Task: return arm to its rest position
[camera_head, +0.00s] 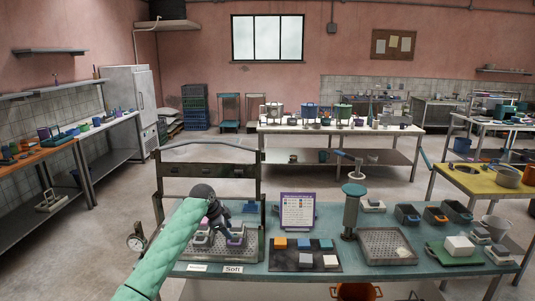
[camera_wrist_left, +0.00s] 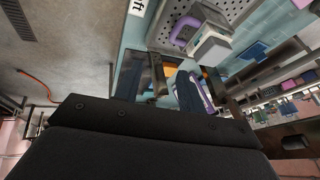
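My left arm, in a mint-green sleeve (camera_head: 170,250), reaches in from the bottom left of the head view. My left gripper (camera_head: 222,228) is over the perforated metal tray (camera_head: 249,250) at the left of the teal table, among grey and purple small items (camera_head: 236,241). In the left wrist view its dark fingers (camera_wrist_left: 160,88) stand apart, with no clearly held thing between them. A grey and purple item (camera_wrist_left: 211,46) sits on the tray beside the fingers. The arm and gripper hide part of the tray. My right gripper is not in view.
A metal frame (camera_head: 209,150) rises behind the tray. A black mat with coloured blocks (camera_head: 303,259), a sign (camera_head: 298,212), a press-like stand (camera_head: 352,212) and another perforated tray (camera_head: 388,246) are to the right.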

